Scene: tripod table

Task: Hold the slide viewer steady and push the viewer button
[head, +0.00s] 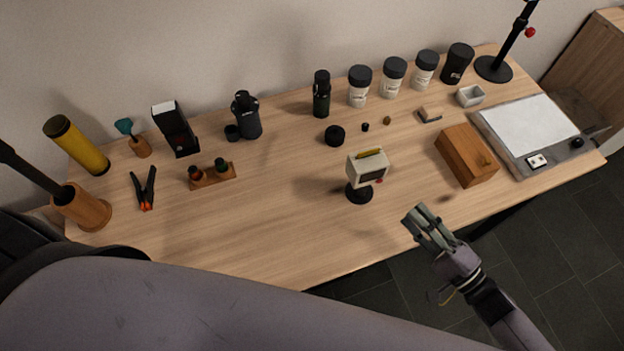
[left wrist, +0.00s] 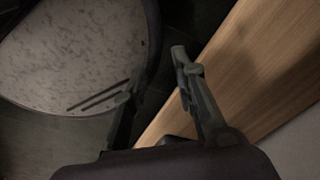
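The slide viewer (head: 366,170) is a small white box with a dark window, standing upright on a round black base near the table's front middle. A yellow piece sits on its top. A small red spot, seemingly the viewer button (head: 379,181), shows at its lower right. My right gripper (head: 416,215) is to the right of and nearer than the viewer, apart from it, by the front table edge; its fingers look apart and empty. My left gripper is hidden in the head view. In the left wrist view my left gripper (left wrist: 152,82) is open and empty near the table edge.
A wooden box (head: 466,155) stands right of the viewer, beside a light panel (head: 530,125). Black-lidded jars (head: 393,78) and a black cylinder (head: 321,94) line the back. Pliers (head: 145,189) and a small wooden rack (head: 212,177) lie left.

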